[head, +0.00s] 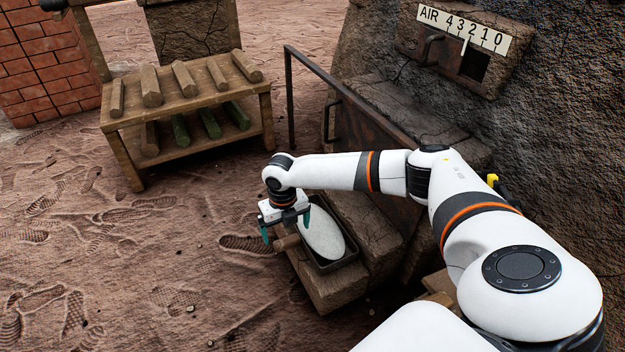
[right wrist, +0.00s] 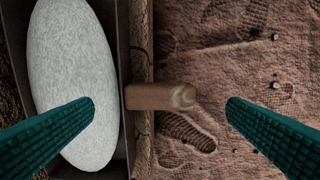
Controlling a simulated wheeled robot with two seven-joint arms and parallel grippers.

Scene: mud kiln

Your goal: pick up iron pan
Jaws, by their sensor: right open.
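The iron pan (head: 332,266) is a dark, rectangular pan on a mud-brick ledge by the kiln. A white speckled oval (head: 324,234) lies in it. Its short wooden handle (head: 287,242) sticks out to the left over the ledge's edge. My right gripper (head: 286,228) is open above the handle, its teal fingers spread apart. In the right wrist view the handle (right wrist: 160,97) lies between the open fingers, with gaps on both sides. The pan's dark rim (right wrist: 124,60) shows left of it; the left finger overlaps the white oval in view. My left gripper is not in view.
The mud ledge (head: 330,293) carries the pan. The kiln's rusty door (head: 375,142) stands right behind it, and an air slider sign (head: 463,27) is above. A wooden rack with logs (head: 190,110) stands at the back left. The footprinted ground (head: 150,250) at left is free.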

